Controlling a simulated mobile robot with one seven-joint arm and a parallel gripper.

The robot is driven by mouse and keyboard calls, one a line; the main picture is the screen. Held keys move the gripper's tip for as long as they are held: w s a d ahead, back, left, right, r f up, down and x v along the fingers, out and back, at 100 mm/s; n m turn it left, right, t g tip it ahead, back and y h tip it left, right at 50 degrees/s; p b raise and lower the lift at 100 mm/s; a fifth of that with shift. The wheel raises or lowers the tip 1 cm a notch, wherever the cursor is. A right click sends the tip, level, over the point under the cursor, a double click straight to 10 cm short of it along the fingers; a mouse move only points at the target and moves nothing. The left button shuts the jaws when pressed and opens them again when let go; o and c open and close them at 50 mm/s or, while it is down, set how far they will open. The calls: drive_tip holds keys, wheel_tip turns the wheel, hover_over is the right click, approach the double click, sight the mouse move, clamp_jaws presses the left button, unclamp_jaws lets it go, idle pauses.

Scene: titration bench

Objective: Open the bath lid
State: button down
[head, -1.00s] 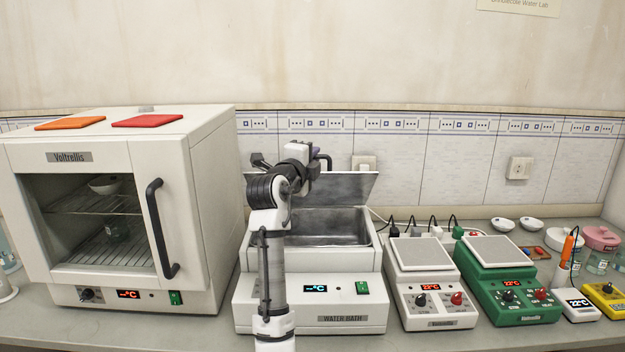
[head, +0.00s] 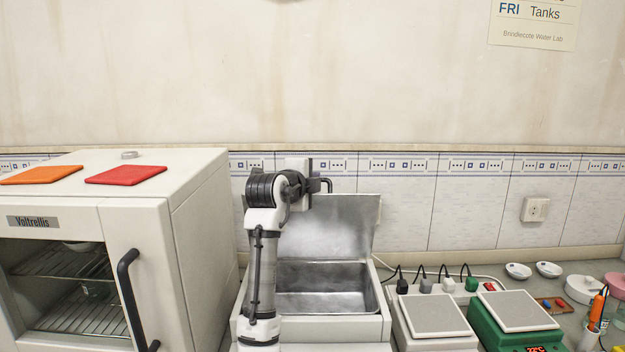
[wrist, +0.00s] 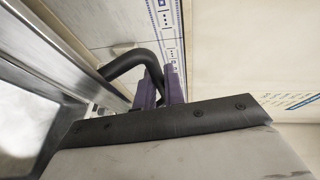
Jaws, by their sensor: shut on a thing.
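The water bath (head: 350,328) stands open on the bench in the head view, its steel basin empty as far as I can see. Its grey lid (head: 345,225) is raised, standing steeply at the back of the basin. The black lid handle (head: 326,182) shows at the lid's top edge, and its bent bar also shows in the wrist view (wrist: 128,58). My gripper (wrist: 161,92), with purple fingers, is shut on the handle. In the head view my arm hides the fingers and the left part of the lid and bath.
A white oven (head: 180,240) with orange and red pads on top stands close on the left. Two hotplates, one white (head: 433,314) and one green (head: 515,310), stand on the right. Plugs and cables (head: 440,284) lie behind them. The tiled wall is close behind the lid.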

drive_tip(key=c, duration=1.5)
unclamp_jaws()
drive_tip(key=shift+s, duration=0.1)
drive_tip(key=shift+f, duration=0.1)
drive_tip(key=b+v, duration=0.5)
drive_tip(key=v, duration=0.9)
drive_tip(key=shift+r, duration=0.2)
drive_tip(key=shift+f, duration=0.1)
